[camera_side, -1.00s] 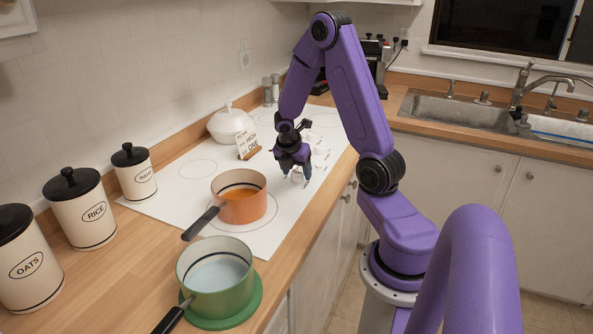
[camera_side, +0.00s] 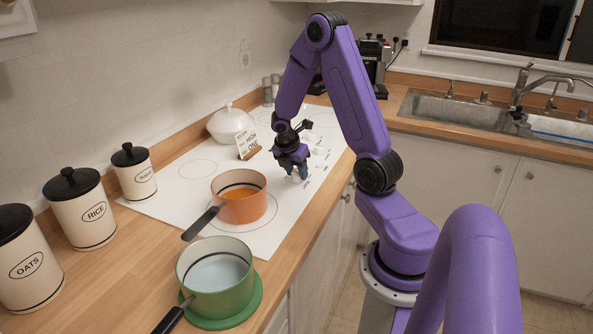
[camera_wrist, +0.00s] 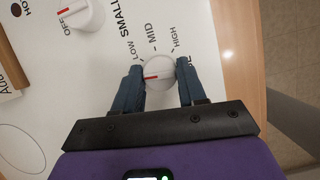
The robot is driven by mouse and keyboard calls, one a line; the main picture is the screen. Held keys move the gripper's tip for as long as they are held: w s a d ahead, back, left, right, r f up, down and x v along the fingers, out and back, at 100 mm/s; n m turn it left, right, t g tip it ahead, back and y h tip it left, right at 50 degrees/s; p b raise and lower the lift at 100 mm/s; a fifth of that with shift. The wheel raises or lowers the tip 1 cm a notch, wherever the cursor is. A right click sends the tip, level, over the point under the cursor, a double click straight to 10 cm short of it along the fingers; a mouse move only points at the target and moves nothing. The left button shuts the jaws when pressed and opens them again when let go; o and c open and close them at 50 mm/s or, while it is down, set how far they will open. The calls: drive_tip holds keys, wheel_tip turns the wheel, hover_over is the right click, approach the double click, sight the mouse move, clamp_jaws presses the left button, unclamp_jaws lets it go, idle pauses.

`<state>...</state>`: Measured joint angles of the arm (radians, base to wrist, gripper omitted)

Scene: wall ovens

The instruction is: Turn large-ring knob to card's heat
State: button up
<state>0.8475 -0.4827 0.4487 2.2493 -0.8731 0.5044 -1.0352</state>
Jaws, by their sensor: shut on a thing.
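A white round knob (camera_wrist: 158,73) with a red mark sits between my two fingers in the wrist view. Its mark points left and slightly down in the picture; the print LOW, MID and HIGH curves above it. A partly hidden word ending in "GE" is to its right. My gripper (camera_wrist: 162,90) is shut on this knob, one blue finger on each side. In the side view my gripper (camera_side: 298,174) is down at the cooktop's front edge, and the knob is mostly hidden. The recipe card (camera_side: 248,145) stands in a wooden holder; it seems to read HIGH and ONE.
Another white knob (camera_wrist: 82,14), with SMALL printed beside it, is to the left in the wrist view. An orange pan (camera_side: 240,207) stands on the cooktop (camera_side: 165,200), near my gripper. A green pot (camera_side: 215,290) and a white lidded dish (camera_side: 229,124) are farther off.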

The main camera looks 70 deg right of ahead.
drive_tip(key=m+g, duration=0.1)
drive_tip(key=m, duration=0.3)
drive_tip(key=shift+w+g, duration=0.1)
drive_tip(key=shift+g, duration=0.3)
drive_tip(key=m+g+y, duration=0.1)
drive_tip(key=m, duration=0.3)
drive_tip(key=shift+w+d, duration=0.1)
drive_tip(key=m+y, duration=0.1)
drive_tip(key=m, duration=0.2)
drive_tip(key=shift+m+g+y, duration=0.3)
drive_tip(key=shift+m+g, duration=0.1)
drive_tip(key=m+y, duration=0.1)
drive_tip(key=m, duration=0.2)
drive_tip(key=shift+w+d+m, duration=0.1)
drive_tip(key=shift+d+m, duration=0.05)
drive_tip(key=shift+m, duration=0.15)
drive_tip(key=m+y, duration=0.2)
drive_tip(key=m, duration=0.3)
drive_tip(key=shift+d, duration=0.15)
drive_tip(key=m+y, duration=0.1)
drive_tip(key=m, duration=0.1)
drive_tip(key=m+y, duration=0.1)
drive_tip(key=m, duration=0.2)
drive_tip(key=shift+d+t, duration=0.1)
drive_tip(key=shift+t, duration=0.2)
drive_tip(key=shift+m, duration=0.3)
drive_tip(key=o, duration=1.1)
drive_tip(key=shift+c, duration=0.2)
